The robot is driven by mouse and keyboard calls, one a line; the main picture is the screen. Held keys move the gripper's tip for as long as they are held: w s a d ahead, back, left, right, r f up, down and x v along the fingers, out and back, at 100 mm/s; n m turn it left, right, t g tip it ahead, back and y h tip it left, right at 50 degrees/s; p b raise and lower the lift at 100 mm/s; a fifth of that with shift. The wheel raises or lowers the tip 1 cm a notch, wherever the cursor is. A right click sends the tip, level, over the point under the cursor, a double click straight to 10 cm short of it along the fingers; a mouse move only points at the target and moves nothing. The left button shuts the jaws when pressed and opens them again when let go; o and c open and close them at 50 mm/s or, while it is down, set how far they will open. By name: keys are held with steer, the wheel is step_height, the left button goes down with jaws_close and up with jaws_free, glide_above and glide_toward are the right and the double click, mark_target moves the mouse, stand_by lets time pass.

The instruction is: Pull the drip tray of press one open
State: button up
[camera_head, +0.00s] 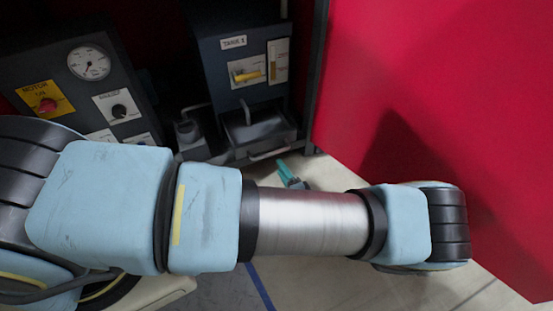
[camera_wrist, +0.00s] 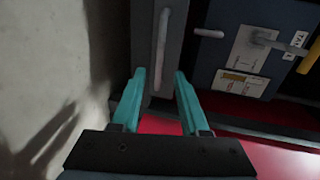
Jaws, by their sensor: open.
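The drip tray (camera_head: 292,137) is a dark, shallow tray low in the dark machine, with a pale bar handle (camera_head: 268,153) across its front. In the wrist view the handle (camera_wrist: 162,45) runs upright in the picture on the grey tray front (camera_wrist: 178,45). My gripper (camera_head: 284,169) has teal fingers and is just in front of the tray, below the handle's right part in the head view. In the wrist view my gripper (camera_wrist: 159,73) is open, and the handle's near end appears between its fingertips. I cannot tell whether they touch it.
A large red panel (camera_head: 430,90) stands close on the right of my arm. A control box (camera_head: 85,85) with a gauge and red knob is at the left. A yellow lever (camera_head: 248,76) sits above the tray. Pale floor (camera_head: 330,178) is free before the machine.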

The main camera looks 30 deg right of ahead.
steer(key=v, duration=0.3)
steer(key=shift+s+p, duration=0.3)
steer(key=shift+s, duration=0.1)
steer(key=shift+r, duration=0.1)
